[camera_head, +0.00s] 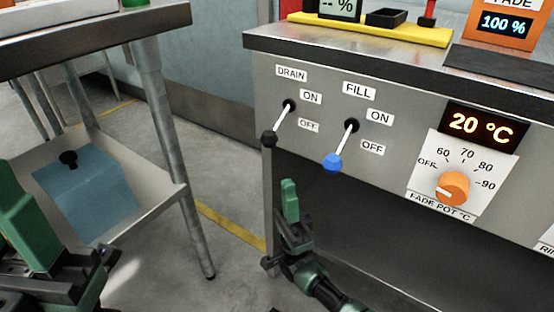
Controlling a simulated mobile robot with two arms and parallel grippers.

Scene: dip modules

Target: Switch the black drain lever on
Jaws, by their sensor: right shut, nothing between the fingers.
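The black drain lever (270,138) is on the grey front panel, under the DRAIN label. Its rod slants down and left from its pivot, so the black knob hangs low, at about the height of the OFF label. My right gripper (289,190) is shut and empty, fingers pointing up. It is below the black knob and slightly right of it, apart from it in the picture. My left gripper (22,215) is at the lower left edge, partly cut off; its jaw state is unclear.
The fill lever with a blue knob (332,163) hangs close on the right, also slanting down. An orange dial (453,188) is further right. The panel's underside is an open dark space.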

